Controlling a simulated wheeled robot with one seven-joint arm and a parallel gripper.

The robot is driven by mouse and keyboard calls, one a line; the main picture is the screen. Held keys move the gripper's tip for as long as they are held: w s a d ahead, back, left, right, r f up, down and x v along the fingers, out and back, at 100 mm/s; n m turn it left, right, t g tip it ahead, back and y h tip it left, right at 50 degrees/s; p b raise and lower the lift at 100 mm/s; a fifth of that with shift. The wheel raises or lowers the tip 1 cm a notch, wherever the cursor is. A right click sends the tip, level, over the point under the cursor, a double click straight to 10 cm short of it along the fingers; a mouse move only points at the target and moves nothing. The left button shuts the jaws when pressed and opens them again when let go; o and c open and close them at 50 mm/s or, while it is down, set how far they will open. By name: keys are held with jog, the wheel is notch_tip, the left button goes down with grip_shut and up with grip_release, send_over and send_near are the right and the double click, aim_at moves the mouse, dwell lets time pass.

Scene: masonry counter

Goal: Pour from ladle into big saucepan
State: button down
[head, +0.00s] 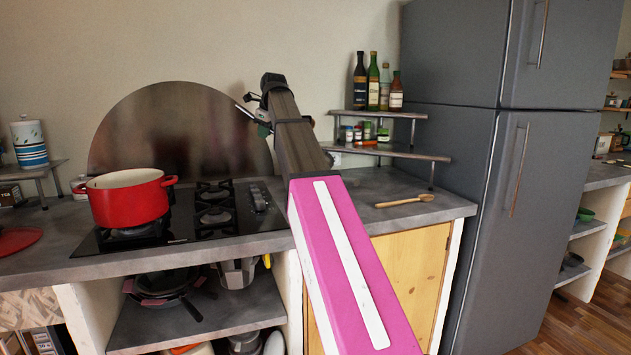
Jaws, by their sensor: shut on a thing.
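The big saucepan (128,204) is red with a pale inside and two side handles. It stands upright and open on the left part of the black hob, and its contents are hidden by the rim. My gripper (252,108) is at the far end of my arm, above the back of the counter and to the right of the saucepan, apart from it. It is small and partly hidden by my wrist. It is shut on the ladle (244,111), of which only a thin dark piece shows, pointing up and left. The ladle's bowl and what it holds cannot be made out.
The black hob (180,238) has free burners right of the saucepan. A wooden spoon (405,201) lies on the right counter. Bottles (373,85) and jars stand on a corner shelf (410,152). A grey fridge (480,150) bounds the right. A red lid-like disc (15,239) lies far left.

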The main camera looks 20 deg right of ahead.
jog(key=shift+w+a+f+g+h, duration=0.2)
jog(key=shift+w+a+f+h, duration=0.1)
jog(key=shift+f, duration=0.2)
jog(key=shift+w+a+f+g+h, duration=0.2)
jog(key=shift+a+f, duration=0.1)
jog(key=shift+f, duration=0.15)
dwell(0.6)
